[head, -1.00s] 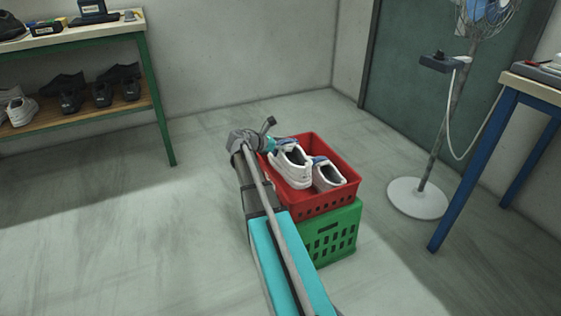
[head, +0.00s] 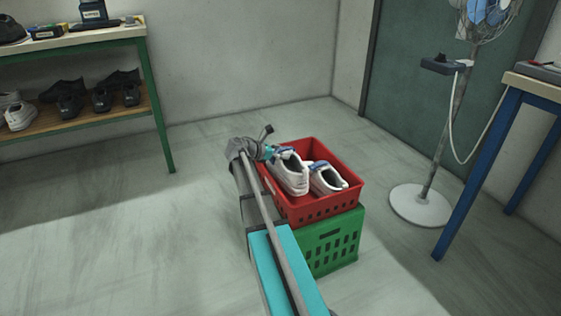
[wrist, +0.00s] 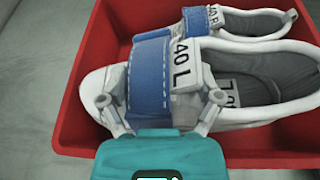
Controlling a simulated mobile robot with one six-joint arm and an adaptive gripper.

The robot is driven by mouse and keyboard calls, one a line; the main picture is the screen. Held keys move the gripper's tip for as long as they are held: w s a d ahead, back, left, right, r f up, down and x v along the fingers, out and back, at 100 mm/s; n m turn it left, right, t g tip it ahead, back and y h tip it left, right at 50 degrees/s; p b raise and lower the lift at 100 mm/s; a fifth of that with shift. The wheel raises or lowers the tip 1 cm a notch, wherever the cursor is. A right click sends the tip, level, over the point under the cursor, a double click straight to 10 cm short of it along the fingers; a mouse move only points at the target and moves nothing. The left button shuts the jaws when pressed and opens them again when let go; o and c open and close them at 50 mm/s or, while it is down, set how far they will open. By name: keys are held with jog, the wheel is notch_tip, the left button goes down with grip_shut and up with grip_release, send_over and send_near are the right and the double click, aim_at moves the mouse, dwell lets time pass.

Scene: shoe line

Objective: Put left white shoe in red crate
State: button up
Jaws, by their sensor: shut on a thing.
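The left white shoe, with a blue strap and a "40 L" tag, is in the head view (head: 291,178) and large in the wrist view (wrist: 245,110). My gripper (wrist: 160,103) is shut on it around the blue strap; in the head view my gripper (head: 270,152) is at the crate's left side. The shoe is within the outline of the red crate (head: 318,211), also seen in the wrist view (wrist: 75,135). Whether its sole touches the crate floor is hidden. The other white shoe, tagged "40 R" (head: 328,179), lies beside it in the crate (wrist: 255,22).
The red crate stands on a green crate (head: 335,248). A fan (head: 420,205) and a blue-legged table (head: 478,165) are on the right. A green-framed shelf bench (head: 160,125) with shoes stands at the left. The floor left of my arm is clear.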

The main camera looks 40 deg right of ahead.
aim_at(274, 159)
jog(key=shift+w+d+f+b, duration=0.1)
jog(key=shift+w+f+b, duration=0.2)
jog(key=shift+f, duration=0.1)
notch_tip(274, 159, down, 3)
jog(key=b, duration=0.3)
jog(key=shift+r, duration=0.1)
jog(key=o, duration=1.1)
jog(key=p+v, duration=0.4)
jog(key=v, duration=0.8)
